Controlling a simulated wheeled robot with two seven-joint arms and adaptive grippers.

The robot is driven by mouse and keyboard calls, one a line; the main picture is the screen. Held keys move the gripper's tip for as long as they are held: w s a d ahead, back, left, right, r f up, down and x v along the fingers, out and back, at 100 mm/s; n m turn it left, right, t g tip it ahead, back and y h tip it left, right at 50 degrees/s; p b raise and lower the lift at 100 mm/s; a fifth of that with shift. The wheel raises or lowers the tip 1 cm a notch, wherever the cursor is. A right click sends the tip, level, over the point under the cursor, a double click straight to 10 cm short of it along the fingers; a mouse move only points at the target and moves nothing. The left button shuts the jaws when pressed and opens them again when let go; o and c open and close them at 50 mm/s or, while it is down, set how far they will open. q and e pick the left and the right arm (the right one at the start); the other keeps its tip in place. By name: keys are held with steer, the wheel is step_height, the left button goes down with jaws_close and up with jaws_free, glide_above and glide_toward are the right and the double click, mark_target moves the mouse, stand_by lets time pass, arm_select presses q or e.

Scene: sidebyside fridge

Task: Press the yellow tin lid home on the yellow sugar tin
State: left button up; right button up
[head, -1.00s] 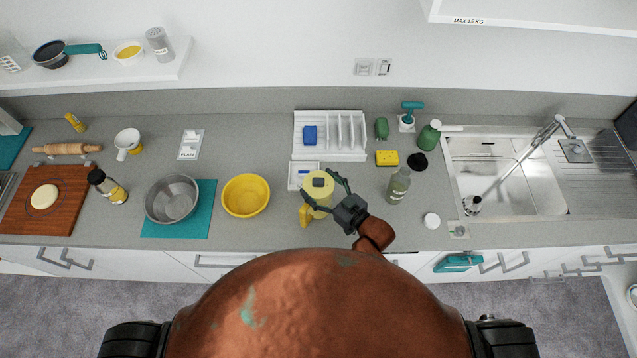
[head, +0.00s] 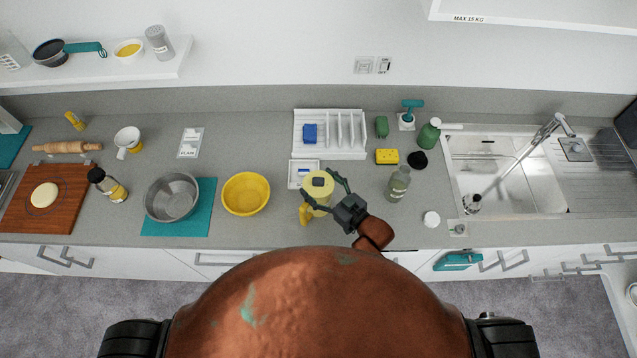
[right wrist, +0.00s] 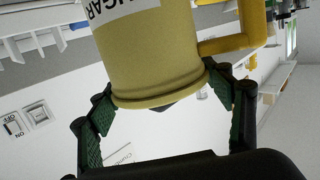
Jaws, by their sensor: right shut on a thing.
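The yellow sugar tin (head: 316,201) stands upright on the counter in front of the white tray. The yellow tin lid (head: 320,177) is on top, with a dark square knob in its middle. In the right wrist view, turned upside down, the tin (right wrist: 145,45) shows its SUGAR label and the lid (right wrist: 160,94) shows as a band at its end. My right gripper (head: 325,190) is shut on the lid, one finger on each side; its fingers also show in the wrist view (right wrist: 165,100). I cannot tell whether the lid is fully down. My left gripper is out of view.
A yellow handle-like part (head: 305,215) sticks out beside the tin. The yellow bowl (head: 246,195) stands to its left. A clear bottle (head: 398,185) stands to the right. The white divided tray (head: 330,135) is behind. Counter to the right of my gripper is partly free.

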steer(key=o, duration=1)
steer(key=shift+f, duration=0.15)
steer(key=shift+s+d, duration=0.1)
steer(key=shift+d, duration=0.05)
steer(key=v, duration=1.1)
steer(key=shift+s+d, duration=0.2)
steer(key=shift+s, duration=0.1)
